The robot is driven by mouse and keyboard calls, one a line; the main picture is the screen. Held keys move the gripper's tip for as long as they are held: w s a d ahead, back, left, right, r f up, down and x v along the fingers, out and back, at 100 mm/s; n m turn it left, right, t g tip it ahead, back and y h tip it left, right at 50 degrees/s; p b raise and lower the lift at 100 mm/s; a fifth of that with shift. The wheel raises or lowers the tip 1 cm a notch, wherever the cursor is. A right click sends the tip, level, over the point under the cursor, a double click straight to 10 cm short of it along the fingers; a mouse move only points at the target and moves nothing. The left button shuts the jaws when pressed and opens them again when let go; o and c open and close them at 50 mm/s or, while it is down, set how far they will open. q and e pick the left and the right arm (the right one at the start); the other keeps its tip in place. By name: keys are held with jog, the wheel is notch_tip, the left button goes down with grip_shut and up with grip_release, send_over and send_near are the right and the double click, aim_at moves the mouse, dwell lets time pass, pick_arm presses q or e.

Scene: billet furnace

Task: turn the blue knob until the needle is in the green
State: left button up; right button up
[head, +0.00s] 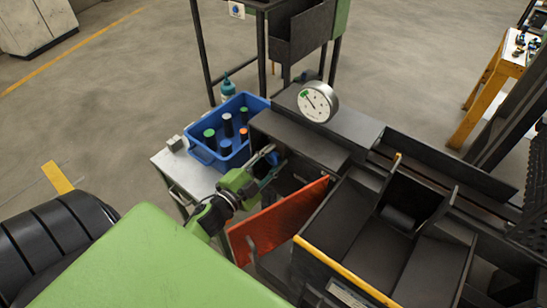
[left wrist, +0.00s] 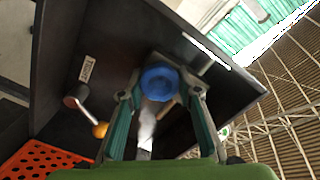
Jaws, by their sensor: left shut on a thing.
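The blue knob (left wrist: 160,80) is on a dark panel (left wrist: 105,35) and sits between the fingertips of my left gripper (left wrist: 162,95) in the left wrist view. The gripper is shut on it. In the head view my left gripper (head: 270,165) reaches the front of the dark machine, and the knob is mostly hidden there. The round white gauge (head: 318,101) stands on top of the machine, with a green patch at the upper left of its dial. Its thin needle points to the upper left, near the green; whether it is inside is too small to tell. My right gripper is out of view.
A blue crate (head: 257,104) with several capped cylinders stands on a grey table (head: 172,168) left of the machine. An orange perforated panel (head: 275,222) stands close below my left gripper. A small lever with an orange ball (left wrist: 100,130) is left of the knob.

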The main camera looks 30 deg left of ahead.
pick_arm(q)
jog(key=shift+m, duration=0.4)
jog(key=o, duration=1.1)
jog(key=shift+o, duration=0.2)
jog(key=shift+s, duration=0.1)
jog(key=s, duration=1.1)
jog(key=shift+s+a, duration=0.4)
jog(key=shift+a, duration=0.05)
jog(key=shift+f, duration=0.1)
